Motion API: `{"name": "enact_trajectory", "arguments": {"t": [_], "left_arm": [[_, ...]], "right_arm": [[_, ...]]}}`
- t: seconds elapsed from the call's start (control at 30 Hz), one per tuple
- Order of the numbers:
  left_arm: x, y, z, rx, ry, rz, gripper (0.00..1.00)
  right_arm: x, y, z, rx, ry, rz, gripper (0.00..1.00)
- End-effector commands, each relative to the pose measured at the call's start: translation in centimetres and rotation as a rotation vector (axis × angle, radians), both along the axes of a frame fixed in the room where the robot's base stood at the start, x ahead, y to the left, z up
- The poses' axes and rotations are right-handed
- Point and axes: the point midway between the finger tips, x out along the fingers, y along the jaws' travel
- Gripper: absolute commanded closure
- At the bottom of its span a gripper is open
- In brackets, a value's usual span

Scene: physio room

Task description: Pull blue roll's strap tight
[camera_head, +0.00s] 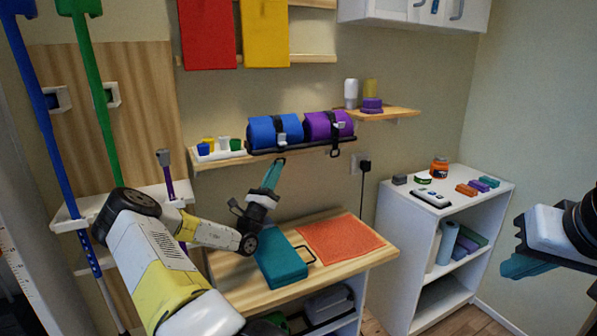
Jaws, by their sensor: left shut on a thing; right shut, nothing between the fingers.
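The blue roll (263,133) lies on a dark rack on the wall shelf, beside the purple roll (322,125). A black strap (280,127) with a pale buckle goes around the blue roll, and its loop end (280,161) hangs below the shelf edge. My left gripper (274,170) is just under the shelf, shut on this strap end, with its teal fingers pointing up. How taut the strap is cannot be told. The purple roll has its own strap (335,149), hanging free. My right gripper (518,266) is at the right edge, shut and empty, far from the rolls.
Below my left gripper, a wooden-topped bench (240,290) holds a teal case (281,262) and an orange mat (340,243). A white tray of small cups (219,152) sits left of the blue roll. A white shelf unit (410,225) with small items stands right.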

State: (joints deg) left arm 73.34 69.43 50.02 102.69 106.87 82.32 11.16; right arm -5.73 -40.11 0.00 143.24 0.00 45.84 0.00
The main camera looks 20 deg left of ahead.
Motion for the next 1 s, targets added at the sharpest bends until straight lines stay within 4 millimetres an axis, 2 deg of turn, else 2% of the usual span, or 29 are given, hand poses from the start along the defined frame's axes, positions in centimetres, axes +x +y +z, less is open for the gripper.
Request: {"name": "enact_trajectory", "arguments": {"t": [0.13, 0.43, 0.77, 0.8, 0.87, 0.9, 1.0], "left_arm": [[0.1, 0.3, -0.5, -0.003, 0.0, 0.003, 1.0], [0.8, 1.1, -5.7, -0.004, 0.001, 0.004, 1.0], [0.8, 1.2, -6.5, -0.003, 0.004, 0.002, 1.0], [0.8, 1.2, -6.5, -0.002, 0.005, 0.002, 0.86], [0.8, 1.1, -6.5, -0.002, 0.005, 0.002, 0.74], [0.8, 1.1, -6.5, -0.002, 0.005, 0.001, 0.7], [0.8, 1.1, -6.4, -0.002, 0.002, 0.001, 0.7]], "right_arm": [[0.0, 0.0, 0.0, 0.0, 0.0, 0.0, 1.0], [0.0, 0.0, 0.0, 0.0, 0.0, 0.0, 1.0], [0.0, 0.0, 0.0, 0.0, 0.0, 0.0, 1.0], [0.0, 0.0, 0.0, 0.0, 0.0, 0.0, 1.0], [0.0, 0.0, 0.0, 0.0, 0.0, 0.0, 1.0], [0.0, 0.0, 0.0, 0.0, 0.0, 0.0, 1.0], [0.0, 0.0, 0.0, 0.0, 0.0, 0.0, 1.0]]}}
